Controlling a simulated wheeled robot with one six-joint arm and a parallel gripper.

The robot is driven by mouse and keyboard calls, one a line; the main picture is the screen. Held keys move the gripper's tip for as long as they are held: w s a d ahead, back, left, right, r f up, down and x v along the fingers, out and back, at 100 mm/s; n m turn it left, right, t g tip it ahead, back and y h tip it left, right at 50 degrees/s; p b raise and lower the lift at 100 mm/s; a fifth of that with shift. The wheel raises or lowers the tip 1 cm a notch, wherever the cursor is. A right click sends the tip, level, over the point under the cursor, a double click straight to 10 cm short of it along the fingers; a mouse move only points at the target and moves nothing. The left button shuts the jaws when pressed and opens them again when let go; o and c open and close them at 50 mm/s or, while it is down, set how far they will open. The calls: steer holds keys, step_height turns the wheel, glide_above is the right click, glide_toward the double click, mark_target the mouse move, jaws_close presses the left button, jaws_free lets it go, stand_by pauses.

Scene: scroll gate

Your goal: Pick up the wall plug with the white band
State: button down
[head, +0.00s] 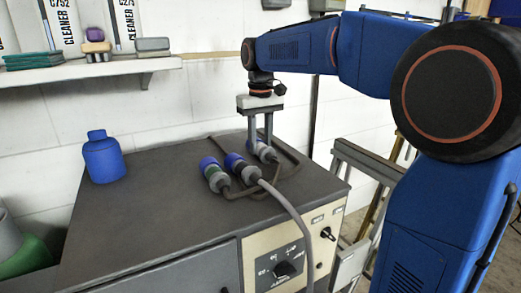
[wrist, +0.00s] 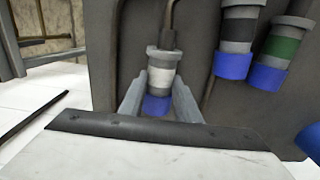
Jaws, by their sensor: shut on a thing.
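The wall plug with the white band (wrist: 161,78) is grey with a blue end and stands out between the jaws in the wrist view. In the head view it is the rightmost plug (head: 266,153), at the back of the cabinet top. My gripper (head: 261,147) points down and is shut on this plug; in the wrist view its two fingers (wrist: 158,100) flank the blue end. The plug's cable runs away from the gripper. I cannot tell whether the plug is clear of the surface.
A plug with a black band (wrist: 238,38) and one with a green band (wrist: 284,48) lie beside it. They rest on the grey cabinet top (head: 150,215), with cables around them. A blue bottle (head: 103,160) stands at the left. The top between bottle and plugs is clear.

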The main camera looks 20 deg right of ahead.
mark_target(261, 144)
steer(key=shift+r, duration=0.15)
step_height(261, 144, up, 9)
steer(key=shift+f, duration=0.1)
steer(key=shift+r, duration=0.5)
stand_by(0.4)
